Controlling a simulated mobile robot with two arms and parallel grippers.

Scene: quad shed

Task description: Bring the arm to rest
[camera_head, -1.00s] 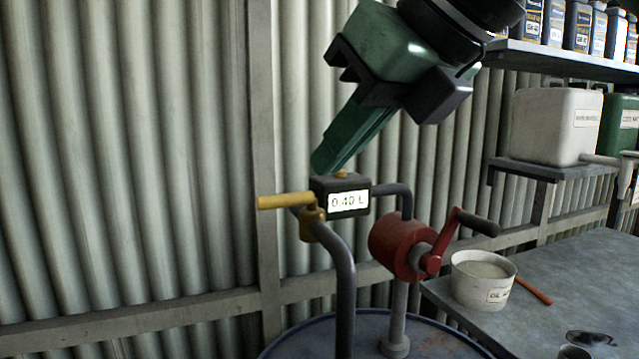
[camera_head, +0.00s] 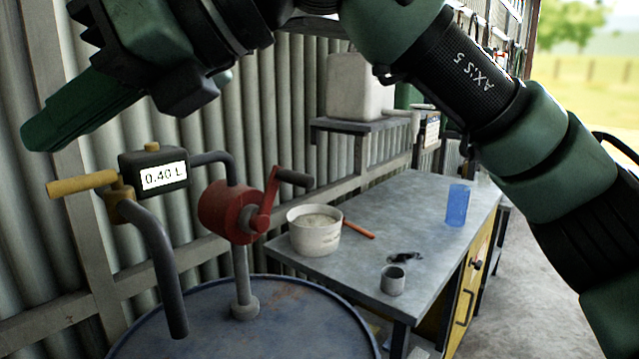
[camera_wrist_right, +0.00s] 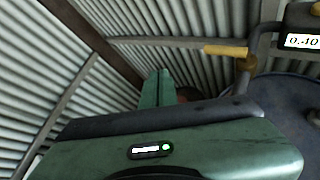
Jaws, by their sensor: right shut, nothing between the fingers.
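My right arm (camera_head: 470,95) reaches in from the right across the top of the head view. Its green right gripper (camera_head: 40,135) is at the upper left, in front of the corrugated wall. The fingers are together with nothing between them; they also show in the right wrist view (camera_wrist_right: 158,88). In the head view the fingertips appear left of and slightly above the meter box (camera_head: 153,176), which reads 0.40 L. My left gripper is not in view.
A drum (camera_head: 290,335) carries a pump with a red crank (camera_head: 238,210) and a yellow-handled nozzle (camera_head: 82,184). The workbench (camera_head: 375,215) holds a white tub (camera_head: 314,238), a blue cup (camera_head: 457,206) and a small metal cup (camera_head: 393,281). A white canister (camera_head: 358,85) stands on a shelf.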

